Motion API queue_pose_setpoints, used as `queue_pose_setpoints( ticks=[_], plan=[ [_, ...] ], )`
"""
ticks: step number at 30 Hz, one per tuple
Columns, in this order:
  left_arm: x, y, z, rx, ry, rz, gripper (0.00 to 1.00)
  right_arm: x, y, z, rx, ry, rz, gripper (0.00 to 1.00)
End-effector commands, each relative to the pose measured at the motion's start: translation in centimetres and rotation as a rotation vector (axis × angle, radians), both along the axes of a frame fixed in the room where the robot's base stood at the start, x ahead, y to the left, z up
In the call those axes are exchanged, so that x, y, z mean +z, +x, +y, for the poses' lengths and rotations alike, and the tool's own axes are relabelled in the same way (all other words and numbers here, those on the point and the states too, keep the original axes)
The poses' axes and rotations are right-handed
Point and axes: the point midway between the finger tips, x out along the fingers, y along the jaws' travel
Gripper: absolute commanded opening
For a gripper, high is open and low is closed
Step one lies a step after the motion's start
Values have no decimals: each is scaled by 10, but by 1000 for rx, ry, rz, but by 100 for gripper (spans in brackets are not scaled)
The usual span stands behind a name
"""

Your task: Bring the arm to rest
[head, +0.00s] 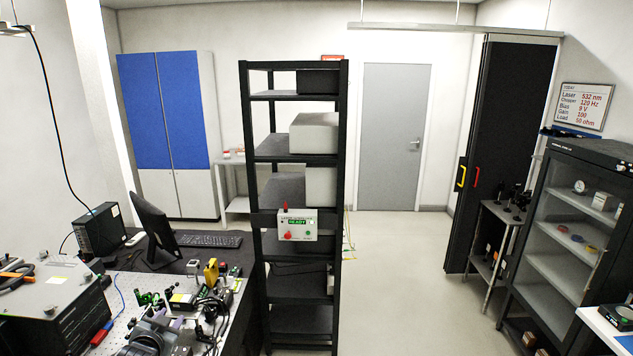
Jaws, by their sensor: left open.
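My left gripper (160,332) shows at the bottom left, low over the crowded optical bench (128,285). It is open, and I see nothing held in it. Its fingers are hard to tell apart from the small parts and black cables around it. My right gripper is not in view.
A tall black rack (341,180) with a laser controller (298,232) stands right of the bench. A monitor (155,225) and keyboard (208,240) sit behind the bench parts. A grey box (50,295) is at left. A glass cabinet (570,235) stands right; the middle floor is clear.

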Motion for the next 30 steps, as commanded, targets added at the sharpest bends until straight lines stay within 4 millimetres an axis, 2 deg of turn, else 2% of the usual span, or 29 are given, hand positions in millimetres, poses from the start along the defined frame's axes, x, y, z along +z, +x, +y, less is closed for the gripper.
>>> queue_pose_setpoints(
  ticks=[1,3,6,10,15,16,23,26,29,30],
  plan=[
    [-17,-9,11,62,-10,102,40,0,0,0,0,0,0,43],
    [-40,-25,24,143,-25,240,40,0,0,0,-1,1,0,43],
    [-64,-51,38,246,-47,413,40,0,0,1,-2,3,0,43],
    [-85,-84,49,357,-74,600,40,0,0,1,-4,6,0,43],
    [-102,-128,54,483,-110,817,40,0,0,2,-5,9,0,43],
    [-127,-135,45,463,-104,819,40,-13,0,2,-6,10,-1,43],
    [-210,-185,-6,368,-92,831,40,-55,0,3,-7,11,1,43],
    [-251,-218,-32,320,-96,842,40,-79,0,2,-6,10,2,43],
    [-295,-262,-63,264,-111,856,40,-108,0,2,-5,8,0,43],
    [-312,-282,-75,241,-121,862,40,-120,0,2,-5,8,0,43]
  ],
)
